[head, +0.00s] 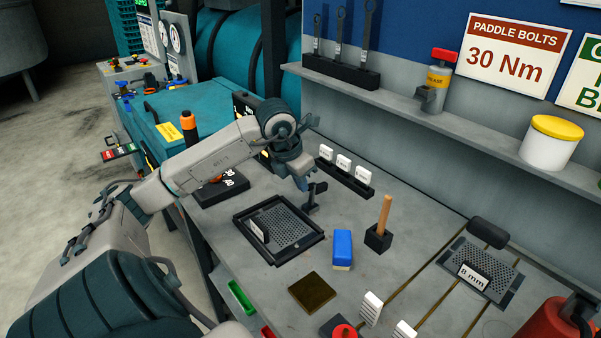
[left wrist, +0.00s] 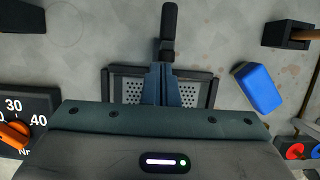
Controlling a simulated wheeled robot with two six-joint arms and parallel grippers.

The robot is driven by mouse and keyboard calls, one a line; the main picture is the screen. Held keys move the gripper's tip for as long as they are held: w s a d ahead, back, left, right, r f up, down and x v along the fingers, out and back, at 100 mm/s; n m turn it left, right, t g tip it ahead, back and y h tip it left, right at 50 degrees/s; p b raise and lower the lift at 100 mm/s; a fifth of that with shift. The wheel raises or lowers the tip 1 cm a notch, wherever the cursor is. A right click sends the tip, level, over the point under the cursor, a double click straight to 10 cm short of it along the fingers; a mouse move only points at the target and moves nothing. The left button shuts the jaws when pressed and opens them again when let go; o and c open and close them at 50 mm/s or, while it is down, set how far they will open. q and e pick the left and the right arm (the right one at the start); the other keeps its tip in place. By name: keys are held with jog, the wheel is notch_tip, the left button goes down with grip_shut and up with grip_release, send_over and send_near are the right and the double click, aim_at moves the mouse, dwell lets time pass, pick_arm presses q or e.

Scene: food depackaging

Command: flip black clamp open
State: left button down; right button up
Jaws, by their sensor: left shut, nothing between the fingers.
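The black clamp (head: 314,196) stands on the bench just behind the black-framed tray with a perforated plate (head: 238,220). Its dark handle sticks out to the right in the head view. My left gripper (head: 303,184) is over the clamp's left side, with its fingers shut and empty. In the left wrist view the closed blue-grey fingers (left wrist: 163,72) point at the clamp (left wrist: 169,28), whose long black handle extends away from the tips. I cannot tell whether the fingertips touch it. The framed tray (left wrist: 203,76) lies beneath the fingers. My right gripper is not in view.
A blue-and-white block (head: 342,248) and a black holder with a wooden handle (head: 379,238) stand right of the clamp. A black rack with white tags (head: 345,178) lies behind it. A brown square pad (head: 312,292) lies in front.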

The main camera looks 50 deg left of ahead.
pick_arm(q)
jog(key=shift+w+r, duration=0.3)
jog(key=shift+r, duration=0.15)
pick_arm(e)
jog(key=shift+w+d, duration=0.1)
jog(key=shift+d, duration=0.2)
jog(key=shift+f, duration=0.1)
pick_arm(q)
jog(key=b+v, duration=0.4)
jog(key=v, duration=0.6)
jog(key=shift+s+r, duration=0.25)
jog(key=shift+s, duration=0.2)
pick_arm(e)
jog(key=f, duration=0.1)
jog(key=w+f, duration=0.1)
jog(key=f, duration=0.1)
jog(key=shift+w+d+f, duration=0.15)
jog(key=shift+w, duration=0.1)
pick_arm(q)
jog(key=shift+r, duration=0.1)
